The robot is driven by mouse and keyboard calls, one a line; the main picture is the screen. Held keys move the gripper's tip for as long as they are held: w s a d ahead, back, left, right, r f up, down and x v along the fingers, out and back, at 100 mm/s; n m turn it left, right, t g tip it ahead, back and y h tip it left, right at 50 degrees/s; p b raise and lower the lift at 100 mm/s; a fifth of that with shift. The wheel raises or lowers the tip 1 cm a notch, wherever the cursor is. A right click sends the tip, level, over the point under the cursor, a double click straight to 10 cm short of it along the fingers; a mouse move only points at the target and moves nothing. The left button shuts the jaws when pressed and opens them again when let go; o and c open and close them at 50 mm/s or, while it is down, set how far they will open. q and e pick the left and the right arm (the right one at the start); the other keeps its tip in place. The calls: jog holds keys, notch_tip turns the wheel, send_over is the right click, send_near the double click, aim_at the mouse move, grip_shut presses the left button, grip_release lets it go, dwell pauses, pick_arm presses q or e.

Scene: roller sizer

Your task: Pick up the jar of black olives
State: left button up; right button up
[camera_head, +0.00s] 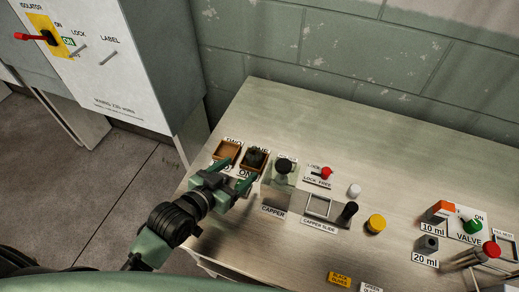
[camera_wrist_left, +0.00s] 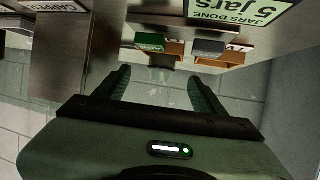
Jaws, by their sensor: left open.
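My left gripper (camera_head: 236,172) is open and empty, at the left end of the bench near two small brown trays. Its spread fingers (camera_wrist_left: 158,85) also show in the wrist view with nothing between them. A black-topped post or jar (camera_head: 348,211) stands left of that. A dark thing (camera_head: 256,158) sits in the right brown tray. My right gripper is not in view.
The capper (camera_head: 284,170) stands right of the trays, with the capper slide (camera_head: 320,206) and a red-knobbed lock (camera_head: 326,172) farther right. A valve (camera_head: 472,226) is at the far right. The bench's back (camera_head: 350,130) is clear. A cabinet (camera_head: 130,70) stands left.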

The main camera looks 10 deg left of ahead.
aim_at(250, 159)
pick_arm(q)
jog(key=x, duration=0.2)
jog(key=shift+w+d+p, duration=0.1)
jog(key=shift+w+p, duration=0.25)
jog(key=shift+w, duration=0.05)
jog(key=x, duration=0.3)
jog(key=shift+w+f, duration=0.1)
jog(key=shift+w, duration=0.2)
jog(key=c, duration=1.4)
grip_shut()
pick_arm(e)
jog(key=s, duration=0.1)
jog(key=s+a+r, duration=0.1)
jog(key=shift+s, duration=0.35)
